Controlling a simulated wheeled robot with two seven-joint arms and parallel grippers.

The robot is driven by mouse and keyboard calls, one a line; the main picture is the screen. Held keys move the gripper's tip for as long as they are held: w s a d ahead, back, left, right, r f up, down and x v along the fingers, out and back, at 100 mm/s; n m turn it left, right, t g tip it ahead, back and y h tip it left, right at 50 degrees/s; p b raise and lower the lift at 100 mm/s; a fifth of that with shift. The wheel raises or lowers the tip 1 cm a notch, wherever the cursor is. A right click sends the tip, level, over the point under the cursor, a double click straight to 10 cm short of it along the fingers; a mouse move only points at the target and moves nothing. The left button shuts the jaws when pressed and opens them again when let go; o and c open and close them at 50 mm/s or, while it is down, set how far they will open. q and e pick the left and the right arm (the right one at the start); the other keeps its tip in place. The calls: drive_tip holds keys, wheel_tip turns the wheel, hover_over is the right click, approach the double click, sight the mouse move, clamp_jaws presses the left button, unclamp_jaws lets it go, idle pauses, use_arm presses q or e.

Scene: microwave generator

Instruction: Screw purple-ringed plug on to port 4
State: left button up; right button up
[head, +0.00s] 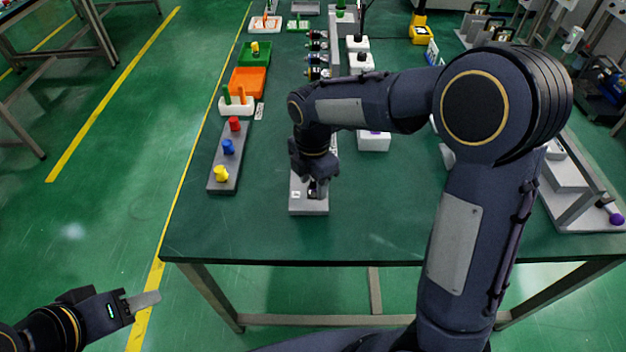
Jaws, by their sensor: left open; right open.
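My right gripper (317,190) points down over the near end of a long grey port strip (310,207). A small dark part shows at its fingertips; the jaws are open, and I cannot tell whether they surround or touch it. A white block (374,143) to the right has a purple spot on top, partly behind my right arm; I cannot tell whether this is the purple-ringed plug. Several black fittings (317,60) with coloured rings stand farther up the strip. Port numbers are unreadable, and my arm hides the strip's middle. My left gripper (140,301) is open and empty, off the table at lower left.
On the green table (260,230), a grey bar (219,181) with red, blue and yellow knobs lies at left. An orange tray (248,81) and green tray (246,58) lie behind it. White blocks (361,63) stand right of the strip. The front edge is clear.

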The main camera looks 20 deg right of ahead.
drive_tip(key=shift+c, duration=0.2)
clamp_jaws()
